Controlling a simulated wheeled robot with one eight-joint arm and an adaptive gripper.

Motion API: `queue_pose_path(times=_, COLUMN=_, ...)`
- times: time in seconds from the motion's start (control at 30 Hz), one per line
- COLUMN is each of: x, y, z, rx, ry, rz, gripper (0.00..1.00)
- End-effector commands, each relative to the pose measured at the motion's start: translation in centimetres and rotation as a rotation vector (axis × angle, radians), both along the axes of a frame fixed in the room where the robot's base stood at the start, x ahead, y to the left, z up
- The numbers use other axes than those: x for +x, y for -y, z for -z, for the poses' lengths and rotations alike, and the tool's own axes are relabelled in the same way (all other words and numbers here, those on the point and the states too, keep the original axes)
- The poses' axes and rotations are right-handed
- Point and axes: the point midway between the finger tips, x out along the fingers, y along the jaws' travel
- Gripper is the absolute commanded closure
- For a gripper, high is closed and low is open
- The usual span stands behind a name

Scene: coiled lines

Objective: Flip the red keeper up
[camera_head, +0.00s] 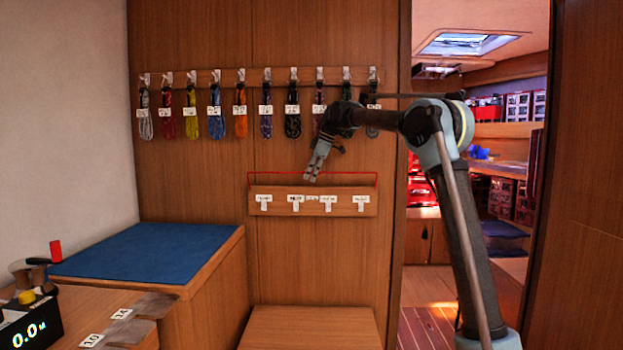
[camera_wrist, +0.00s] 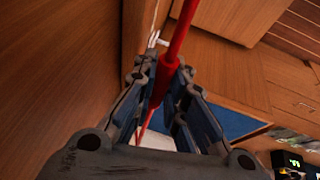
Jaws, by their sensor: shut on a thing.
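The red keeper (camera_head: 350,173) is a thin red bar with an upright at each end, standing above the wooden rack (camera_head: 315,209) on the panelled wall. In the wrist view the keeper (camera_wrist: 174,48) runs as a red rod, with a thicker red part, between the fingers of my gripper (camera_wrist: 160,75). The fingers are shut on it. They hide a short stretch of the bar.
Several coiled lines (camera_head: 265,112) hang on tagged hooks from a rail above; my arm passes in front of the right-hand ones. A wooden box (camera_head: 310,328) stands below the rack. A blue-topped counter (camera_head: 150,250) and a digital display (camera_head: 30,325) are at left.

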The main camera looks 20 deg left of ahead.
Motion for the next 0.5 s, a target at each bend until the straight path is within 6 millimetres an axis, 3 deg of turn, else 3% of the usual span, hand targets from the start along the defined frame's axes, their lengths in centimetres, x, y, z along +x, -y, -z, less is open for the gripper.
queue_pose_path(times=0.27, x=-0.02, y=0.02, z=-0.06, rx=0.0, ry=0.001, rz=0.0, gripper=1.0)
queue_pose_path(times=0.3, x=-0.03, y=0.02, z=-0.05, rx=0.0, ry=0.0, rz=0.0, gripper=0.79)
queue_pose_path(times=0.37, x=-0.03, y=0.02, z=-0.05, rx=0.0, ry=0.0, rz=0.0, gripper=0.67)
queue_pose_path(times=0.5, x=-0.04, y=-0.01, z=-0.03, rx=0.0, ry=0.0, rz=0.0, gripper=0.67)
